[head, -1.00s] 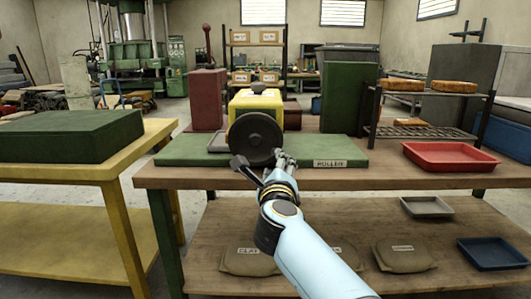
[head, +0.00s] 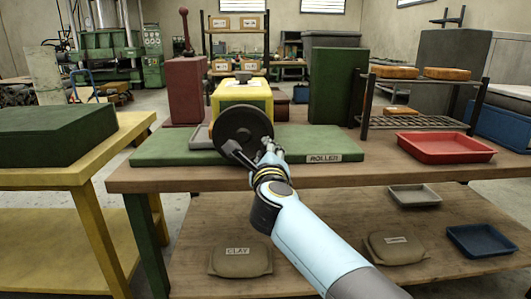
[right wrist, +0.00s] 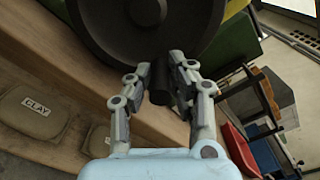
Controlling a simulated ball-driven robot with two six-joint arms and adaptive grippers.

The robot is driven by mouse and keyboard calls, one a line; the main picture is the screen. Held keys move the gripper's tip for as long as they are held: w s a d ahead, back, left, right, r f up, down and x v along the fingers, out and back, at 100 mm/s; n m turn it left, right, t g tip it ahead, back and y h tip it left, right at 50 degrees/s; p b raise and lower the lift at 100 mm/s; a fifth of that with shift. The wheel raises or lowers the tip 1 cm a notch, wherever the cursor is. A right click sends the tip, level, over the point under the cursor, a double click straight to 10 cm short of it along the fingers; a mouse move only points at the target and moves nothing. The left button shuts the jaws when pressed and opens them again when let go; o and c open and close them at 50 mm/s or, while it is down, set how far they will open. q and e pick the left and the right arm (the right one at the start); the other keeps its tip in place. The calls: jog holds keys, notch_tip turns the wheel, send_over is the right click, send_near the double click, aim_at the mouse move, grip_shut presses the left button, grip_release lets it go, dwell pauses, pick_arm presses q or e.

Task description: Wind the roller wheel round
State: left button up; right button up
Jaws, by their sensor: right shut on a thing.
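The dark roller wheel (head: 243,128) stands upright on the front of the yellow roller machine (head: 243,91), which sits on a green base plate (head: 165,148) labelled ROLLER. My right gripper (head: 268,150) is at the lower right of the wheel. In the right wrist view the wheel (right wrist: 145,25) fills the top, and a short dark handle (right wrist: 160,88) juts out from it. My right gripper (right wrist: 163,82) is shut on this handle, with a finger on each side. My left gripper is not in view.
A red tray (head: 445,149) and a rack (head: 418,122) with orange-brown blocks stand on the right of the table. A dark green block (head: 335,85) stands behind the base plate. Clay bags (head: 240,259) lie on the lower shelf. A yellow table (head: 75,178) is at the left.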

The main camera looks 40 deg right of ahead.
jog(key=shift+c, duration=1.1)
grip_shut()
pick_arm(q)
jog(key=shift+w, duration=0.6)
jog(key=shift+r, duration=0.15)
